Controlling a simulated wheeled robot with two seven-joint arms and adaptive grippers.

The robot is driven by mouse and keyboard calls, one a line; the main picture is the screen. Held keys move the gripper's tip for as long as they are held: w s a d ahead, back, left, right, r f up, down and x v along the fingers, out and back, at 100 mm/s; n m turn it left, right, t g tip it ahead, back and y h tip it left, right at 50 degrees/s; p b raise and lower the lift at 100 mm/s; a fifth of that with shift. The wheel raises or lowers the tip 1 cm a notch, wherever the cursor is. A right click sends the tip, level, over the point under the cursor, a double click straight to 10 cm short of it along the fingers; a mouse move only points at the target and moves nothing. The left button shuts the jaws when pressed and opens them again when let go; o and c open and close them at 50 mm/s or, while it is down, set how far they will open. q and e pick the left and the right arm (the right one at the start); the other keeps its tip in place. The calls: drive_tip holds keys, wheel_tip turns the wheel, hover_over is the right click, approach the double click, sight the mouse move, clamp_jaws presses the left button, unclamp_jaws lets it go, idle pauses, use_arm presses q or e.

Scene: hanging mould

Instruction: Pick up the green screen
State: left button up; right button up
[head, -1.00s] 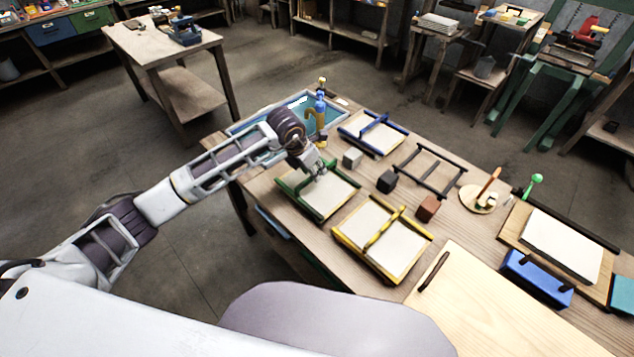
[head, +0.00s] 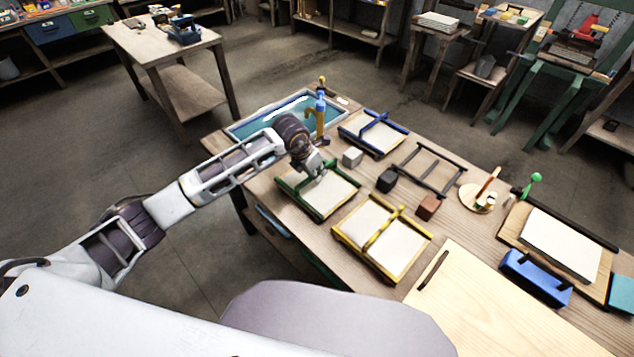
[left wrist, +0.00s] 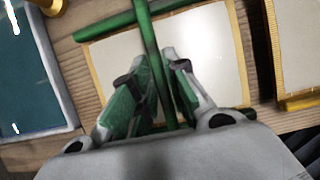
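The green screen (left wrist: 215,60) is a pale panel in a wooden frame with green end bars and a green bar across its middle. In the head view the green screen (head: 322,201) lies on the table, left of the yellow screen. My left gripper (head: 318,174) is over its far middle part. In the left wrist view the fingers of my left gripper (left wrist: 160,62) stand on either side of the green middle bar (left wrist: 150,40), with a gap between them. They look open around the bar. My right gripper is not in view.
The yellow screen (head: 369,252) lies close on the right, and the blue screen (head: 360,147) lies behind. A blue water basin with a grey rim (head: 238,133) and a brass tap (head: 320,120) stand at the far left. Small blocks (head: 352,157) and a dark rack (head: 455,178) lie nearby.

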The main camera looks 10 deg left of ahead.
use_arm(q)
clamp_jaws()
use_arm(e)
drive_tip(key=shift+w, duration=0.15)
use_arm(q)
drive_tip(key=shift+r, duration=0.65)
wheel_tip(320, 180, up, 8)
drive_tip(key=shift+f+b, duration=0.15)
drive_tip(key=shift+b, duration=0.35)
drive_tip(key=shift+r, duration=0.55)
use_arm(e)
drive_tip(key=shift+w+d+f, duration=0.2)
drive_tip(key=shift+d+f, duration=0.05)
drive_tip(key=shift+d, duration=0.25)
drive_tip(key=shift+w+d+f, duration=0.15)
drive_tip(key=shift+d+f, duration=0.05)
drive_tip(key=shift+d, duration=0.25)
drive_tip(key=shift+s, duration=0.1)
